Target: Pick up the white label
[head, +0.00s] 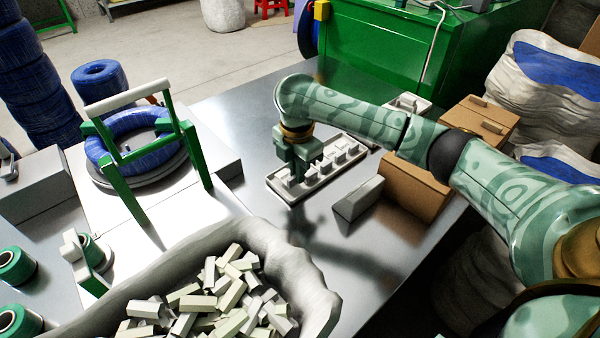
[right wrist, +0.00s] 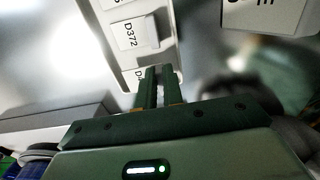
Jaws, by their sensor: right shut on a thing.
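A white tray (head: 325,184) holds a row of small white labels (head: 340,156) on the metal table. In the right wrist view a label printed D372 (right wrist: 129,32) lies just beyond my fingers, with part of another label (right wrist: 137,75) close beside the fingertips. My right gripper (head: 290,178) points down at the near left end of the tray. In the right wrist view its fingers (right wrist: 160,72) are close together, shut on a thin white label that they largely hide. I cannot tell whether this label is clear of the tray. My left gripper is not in view.
A grey-white block (head: 358,199) and a cardboard box (head: 412,187) stand right of the tray. A sack of pale blocks (head: 295,270) is in front.

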